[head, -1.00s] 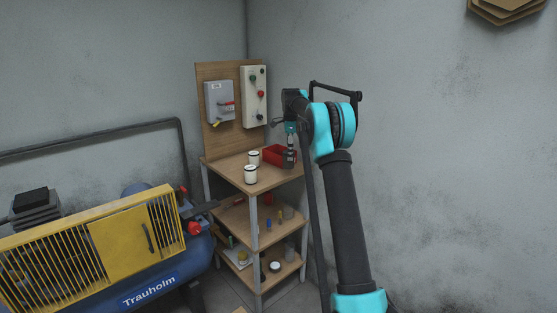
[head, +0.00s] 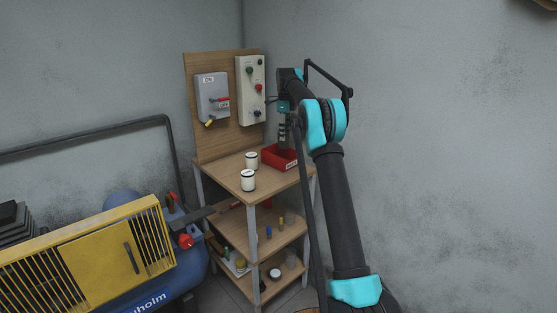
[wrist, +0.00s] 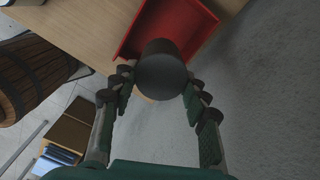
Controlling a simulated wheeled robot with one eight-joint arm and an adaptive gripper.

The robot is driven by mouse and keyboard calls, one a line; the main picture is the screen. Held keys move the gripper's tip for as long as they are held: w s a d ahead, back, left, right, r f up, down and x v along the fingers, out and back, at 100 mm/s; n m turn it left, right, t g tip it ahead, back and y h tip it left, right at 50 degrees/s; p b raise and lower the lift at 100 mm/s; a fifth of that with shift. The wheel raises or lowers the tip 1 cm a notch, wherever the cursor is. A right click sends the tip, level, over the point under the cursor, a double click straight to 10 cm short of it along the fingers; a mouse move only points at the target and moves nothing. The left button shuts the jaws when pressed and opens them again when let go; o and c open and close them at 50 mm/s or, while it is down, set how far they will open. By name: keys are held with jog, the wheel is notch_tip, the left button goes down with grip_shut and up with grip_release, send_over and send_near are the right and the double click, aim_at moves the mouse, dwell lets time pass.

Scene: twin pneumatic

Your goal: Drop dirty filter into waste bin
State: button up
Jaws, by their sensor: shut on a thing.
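My gripper (wrist: 160,78) is shut on a dark grey cylinder, the dirty filter (wrist: 160,66), in the wrist view. The fingers press its two sides. In the head view my gripper (head: 283,128) is at the back right of the wooden table, and the filter is hard to make out there. Below it stands an open red container (head: 269,156), which also shows behind the filter in the wrist view (wrist: 190,12). I cannot tell whether this is the waste bin.
Two white cylinders with dark tops (head: 248,181) (head: 251,161) stand on the wooden table (head: 222,168), left of the red container. Switch boxes (head: 251,90) are on the back panel. A wooden barrel (wrist: 38,72) stands at left in the wrist view. A yellow-caged compressor (head: 95,255) is at left.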

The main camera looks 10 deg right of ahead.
aim_at(285, 142)
jog(key=shift+f, duration=2.35)
jog(key=o, duration=1.3)
jog(key=shift+c, duration=0.2)
jog(key=shift+r, duration=0.1)
notch_tip(285, 142, up, 12)
jog(key=shift+f, duration=0.2)
jog(key=shift+r, duration=0.1)
